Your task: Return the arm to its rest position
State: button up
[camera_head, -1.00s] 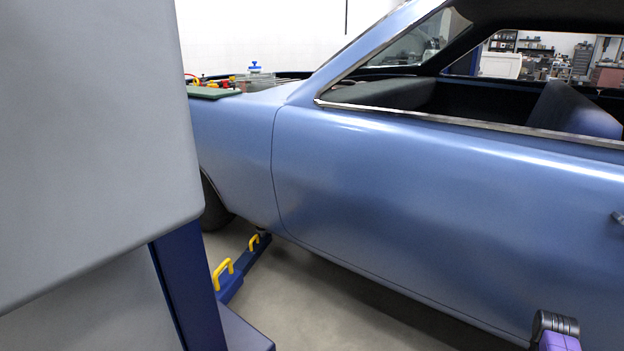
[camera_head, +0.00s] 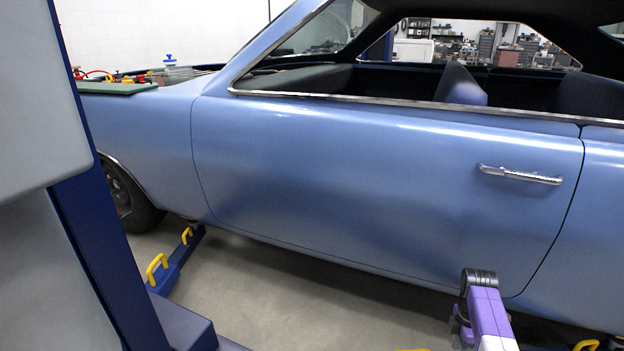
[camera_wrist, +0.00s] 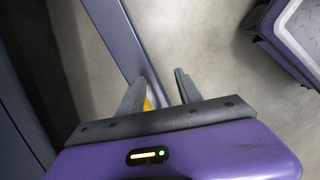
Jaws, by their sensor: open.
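My gripper (camera_wrist: 160,92) shows in the wrist view with its two fingers apart and nothing between them. It points down toward the grey floor (camera_wrist: 195,45). A blue beam and a bit of yellow show behind the left finger. In the head view a purple part of my arm (camera_head: 487,315) stands at the lower right, in front of the blue car's door (camera_head: 380,190). The gripper itself cannot be made out in the head view.
A blue lift post (camera_head: 95,220) and a large grey panel (camera_head: 25,90) stand close on the left. A lift arm with yellow handles (camera_head: 157,268) reaches under the car. A green mat (camera_head: 115,88) with small items lies on the fender. Bare floor (camera_head: 290,300) shows beside the car.

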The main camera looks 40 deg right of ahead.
jog(key=w+d+r+m+t+h, duration=0.4)
jog(key=w+d+m+h, duration=0.15)
jog(key=w, duration=0.25)
jog(key=w+a+r+m+t+h, duration=0.2)
jog(key=a+r+t, duration=0.15)
jog(key=a, duration=0.65)
jog(key=w+a+r+m+t+h, duration=0.1)
jog(key=w+a+r+m+t, duration=0.2)
jog(key=a, duration=0.6)
jog(key=s+a+r+t+y, duration=0.1)
jog(key=s+a+r+t, duration=0.1)
jog(key=s+a+r, duration=0.45)
jog(key=s+a+r+m+t+y, duration=0.1)
jog(key=s+a+r+t, duration=0.15)
jog(key=a, duration=0.65)
jog(key=s+a+r+t+y, duration=0.1)
jog(key=s+a+r+t, duration=0.1)
jog(key=s+a+r, duration=0.45)
jog(key=s+a+r+n+g+y, duration=0.1)
jog(key=s+a+n+y, duration=0.2)
jog(key=s+a+y, duration=0.55)
notch_tip(320, 180, up, 30)
jog(key=s+a+h+p, duration=0.1)
jog(key=a+h+p, duration=0.1)
jog(key=p, duration=2.7)
jog(key=shift+s+a+h+p, duration=0.25)
jog(key=shift+a+h+p, duration=0.1)
jog(key=shift+h, duration=0.25)
